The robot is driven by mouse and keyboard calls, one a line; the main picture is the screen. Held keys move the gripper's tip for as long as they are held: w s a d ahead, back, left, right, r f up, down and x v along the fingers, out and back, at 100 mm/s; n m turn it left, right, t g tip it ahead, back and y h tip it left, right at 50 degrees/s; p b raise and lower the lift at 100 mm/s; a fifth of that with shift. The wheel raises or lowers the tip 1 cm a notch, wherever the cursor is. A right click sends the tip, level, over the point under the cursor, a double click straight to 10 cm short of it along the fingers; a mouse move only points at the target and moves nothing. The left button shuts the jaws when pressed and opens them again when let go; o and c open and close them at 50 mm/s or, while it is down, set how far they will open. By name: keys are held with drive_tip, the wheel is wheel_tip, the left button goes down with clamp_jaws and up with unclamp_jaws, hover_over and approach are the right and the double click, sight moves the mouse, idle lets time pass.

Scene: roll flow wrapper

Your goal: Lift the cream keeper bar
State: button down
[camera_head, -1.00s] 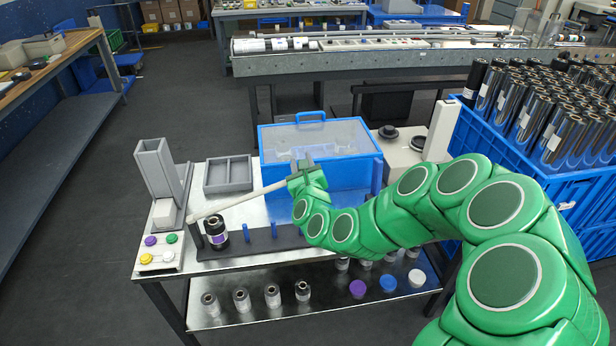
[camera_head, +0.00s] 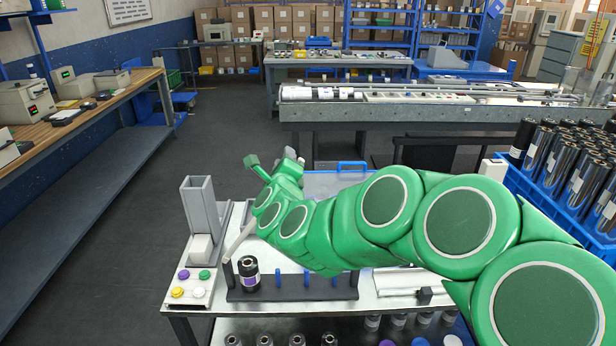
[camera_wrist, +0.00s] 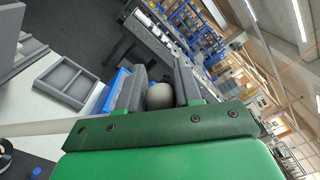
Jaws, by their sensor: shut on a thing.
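The cream keeper bar (camera_head: 240,239) slants up from the left end of the dark rack on the steel table. Its middle is hidden behind my green arm. My gripper (camera_head: 289,157) is raised above the table and shut on the bar near its upper end. In the wrist view the bar's rounded cream end (camera_wrist: 160,96) shows between the grey fingers, and more of its length runs off to the left. The bar's lower end is near the black roll (camera_head: 249,273), which stands upright on the rack (camera_head: 305,290).
A grey hopper tower (camera_head: 201,205) and a button box (camera_head: 191,287) stand on the left of the table. A blue-framed case (camera_head: 352,167) is mostly behind my arm. A blue crate of rolls (camera_head: 560,200) is at the right.

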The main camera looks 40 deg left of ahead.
drive_tip(key=s+a+r+n, duration=0.2)
drive_tip(key=s+a+n, duration=0.1)
drive_tip(key=s+a, duration=0.5)
drive_tip(key=s+a+r+n, duration=0.3)
drive_tip(key=s+a+n, duration=0.1)
drive_tip(key=s+a, duration=0.4)
drive_tip(key=shift+f, duration=0.1)
drive_tip(key=c, duration=0.8)
unclamp_jaws()
drive_tip(key=shift+c, duration=0.2)
drive_tip(key=shift+s, duration=0.1)
drive_tip(key=v, duration=0.7)
drive_tip(key=shift+s+d, duration=0.2)
drive_tip(key=shift+d, duration=0.1)
